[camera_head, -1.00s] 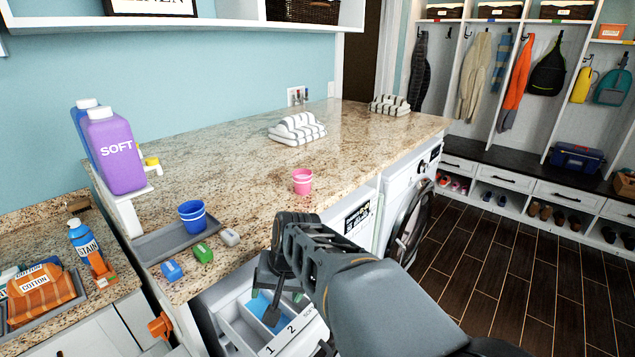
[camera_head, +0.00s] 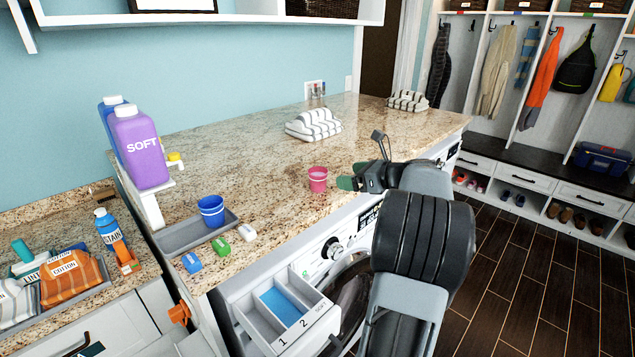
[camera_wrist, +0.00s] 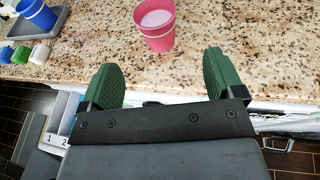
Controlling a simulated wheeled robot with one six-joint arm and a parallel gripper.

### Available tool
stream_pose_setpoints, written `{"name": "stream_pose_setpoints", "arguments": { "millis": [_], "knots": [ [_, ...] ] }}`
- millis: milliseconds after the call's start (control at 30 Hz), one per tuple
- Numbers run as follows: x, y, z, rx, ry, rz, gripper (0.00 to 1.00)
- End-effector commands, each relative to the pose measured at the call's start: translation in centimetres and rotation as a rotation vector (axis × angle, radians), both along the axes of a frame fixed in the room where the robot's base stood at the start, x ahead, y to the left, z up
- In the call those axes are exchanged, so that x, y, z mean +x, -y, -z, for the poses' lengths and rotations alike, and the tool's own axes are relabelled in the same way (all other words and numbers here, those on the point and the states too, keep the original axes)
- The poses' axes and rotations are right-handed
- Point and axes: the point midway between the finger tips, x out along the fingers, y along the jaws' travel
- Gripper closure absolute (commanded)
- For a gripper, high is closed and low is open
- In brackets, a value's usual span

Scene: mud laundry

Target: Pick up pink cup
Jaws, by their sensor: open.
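The pink cup (camera_head: 318,178) stands upright on the granite counter (camera_head: 270,160) near its front edge. In the wrist view the pink cup (camera_wrist: 156,24) is ahead of my gripper, roughly centred between the fingers and beyond their tips, with something pale inside it. My gripper (camera_head: 352,178) is just right of the cup in the head view. In the wrist view my gripper (camera_wrist: 166,72) is open and empty, its two green fingers spread apart and not touching the cup.
A blue cup (camera_head: 212,210) stands on a grey tray (camera_head: 176,238) to the left, with small blue, green and white blocks beside it. A purple SOFT bottle (camera_head: 139,150) stands farther left. Folded striped towels (camera_head: 314,124) lie behind the cup. An open detergent drawer (camera_head: 318,318) juts out below.

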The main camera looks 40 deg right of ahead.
Motion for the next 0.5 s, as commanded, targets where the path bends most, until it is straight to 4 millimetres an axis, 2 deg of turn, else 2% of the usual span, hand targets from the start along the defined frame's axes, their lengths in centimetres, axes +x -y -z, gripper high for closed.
{"name": "stream_pose_setpoints", "arguments": {
  "millis": [33, 200, 500],
  "knots": [
    [1.0, -0.5, 0.2, 0.004, 0.000, -0.004, 0.13],
    [3.4, -1.5, 1.1, 0.000, -0.001, -0.004, 0.13],
    [5.3, -2.2, 1.8, -0.003, -0.002, -0.002, 0.13]
  ]
}}
